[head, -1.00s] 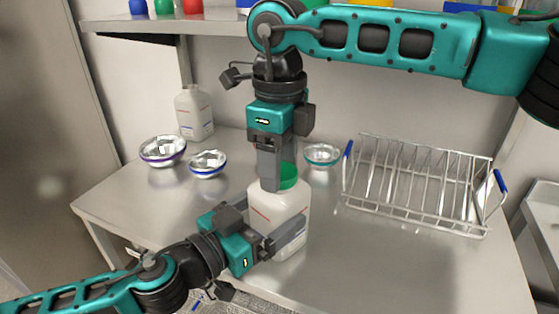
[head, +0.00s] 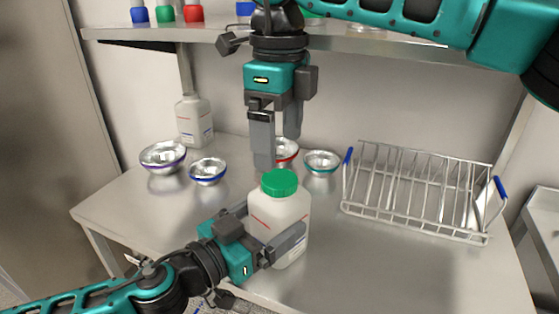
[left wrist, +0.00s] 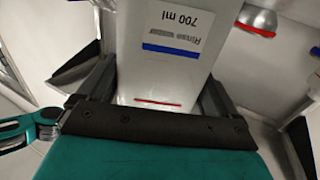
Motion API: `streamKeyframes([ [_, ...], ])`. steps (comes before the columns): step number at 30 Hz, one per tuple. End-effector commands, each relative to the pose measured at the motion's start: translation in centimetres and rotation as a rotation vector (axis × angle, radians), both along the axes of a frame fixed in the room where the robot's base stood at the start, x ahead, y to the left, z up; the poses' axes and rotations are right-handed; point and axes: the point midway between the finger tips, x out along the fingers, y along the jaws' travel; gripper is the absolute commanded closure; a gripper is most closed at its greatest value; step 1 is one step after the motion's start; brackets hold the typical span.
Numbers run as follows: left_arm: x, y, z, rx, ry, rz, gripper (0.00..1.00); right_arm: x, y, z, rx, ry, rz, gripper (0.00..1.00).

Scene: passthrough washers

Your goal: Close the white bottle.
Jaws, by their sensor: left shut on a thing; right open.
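The white bottle (head: 281,222) stands upright on the steel table near its front edge. A green cap (head: 279,183) sits on its mouth and looks level. My left gripper (head: 272,236) is shut on the bottle's body from the left. In the left wrist view the bottle (left wrist: 165,60) sits between the fingers, its label reading "Rinse water 700 ml" upside down. My right gripper (head: 276,150) is open and empty, pointing down above and just behind the cap, apart from it.
A second white bottle (head: 194,121) stands at the back left. Metal bowls with purple (head: 163,156), blue (head: 208,171), red (head: 285,151) and teal (head: 322,162) rims lie behind. A wire dish rack (head: 420,190) is at right. A shelf (head: 350,40) runs above.

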Motion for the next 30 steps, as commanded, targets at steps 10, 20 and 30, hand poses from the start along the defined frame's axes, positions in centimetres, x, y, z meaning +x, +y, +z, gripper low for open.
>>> streamKeyframes([
  [10, 0.0, 0.0, 0.0, 0.0, 0.0, 0.0, 0.92, 0.0, 0.0, 5.6, 0.0, 0.0, -0.001, 0.12],
  [20, 0.0, 0.0, 0.0, 0.0, 0.0, 0.0, 0.92, 0.0, 0.0, 6.1, -0.001, 0.0, 0.0, 0.12],
  [30, 0.0, 0.0, 0.0, 0.0, 0.0, 0.0, 0.0, 0.0, 0.0, 6.1, -0.001, 0.0, 0.0, 0.12],
])
